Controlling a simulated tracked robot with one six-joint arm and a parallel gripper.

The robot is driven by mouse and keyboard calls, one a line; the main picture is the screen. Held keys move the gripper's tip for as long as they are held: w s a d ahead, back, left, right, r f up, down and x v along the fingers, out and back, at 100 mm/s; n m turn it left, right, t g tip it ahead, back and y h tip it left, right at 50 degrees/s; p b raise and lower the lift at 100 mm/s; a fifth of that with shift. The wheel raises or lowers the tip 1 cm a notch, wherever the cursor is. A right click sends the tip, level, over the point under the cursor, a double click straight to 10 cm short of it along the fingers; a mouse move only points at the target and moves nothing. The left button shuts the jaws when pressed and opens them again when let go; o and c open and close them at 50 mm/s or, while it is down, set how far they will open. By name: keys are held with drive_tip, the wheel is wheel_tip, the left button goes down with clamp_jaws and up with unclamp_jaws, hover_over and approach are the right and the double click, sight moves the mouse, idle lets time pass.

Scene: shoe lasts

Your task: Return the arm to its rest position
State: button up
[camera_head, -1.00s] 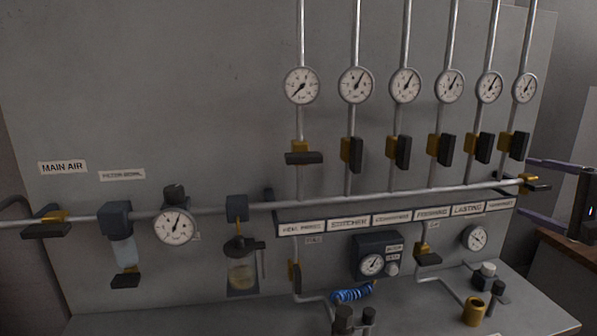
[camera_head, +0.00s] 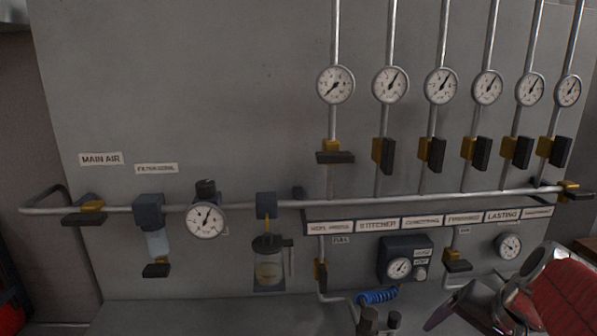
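A grey panel (camera_head: 240,90) with an air manifold fills the view. The main pipe (camera_head: 400,200) runs across it, with a yellow and black valve (camera_head: 568,191) at its right end. At the lower right, close to the camera, is a shiny red and chrome part (camera_head: 565,295), which seems to belong to my arm. A purple-grey piece beside it (camera_head: 455,308) looks like a finger of my gripper. The rest of my gripper is hidden or out of frame, and I cannot see its opening. Nothing held is visible.
Several gauges (camera_head: 390,84) and valve handles (camera_head: 383,155) line the upright pipes. A filter (camera_head: 155,240), a regulator gauge (camera_head: 205,220) and a lubricator jar (camera_head: 269,262) hang at the left. A blue coiled hose (camera_head: 377,296) lies low at the centre.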

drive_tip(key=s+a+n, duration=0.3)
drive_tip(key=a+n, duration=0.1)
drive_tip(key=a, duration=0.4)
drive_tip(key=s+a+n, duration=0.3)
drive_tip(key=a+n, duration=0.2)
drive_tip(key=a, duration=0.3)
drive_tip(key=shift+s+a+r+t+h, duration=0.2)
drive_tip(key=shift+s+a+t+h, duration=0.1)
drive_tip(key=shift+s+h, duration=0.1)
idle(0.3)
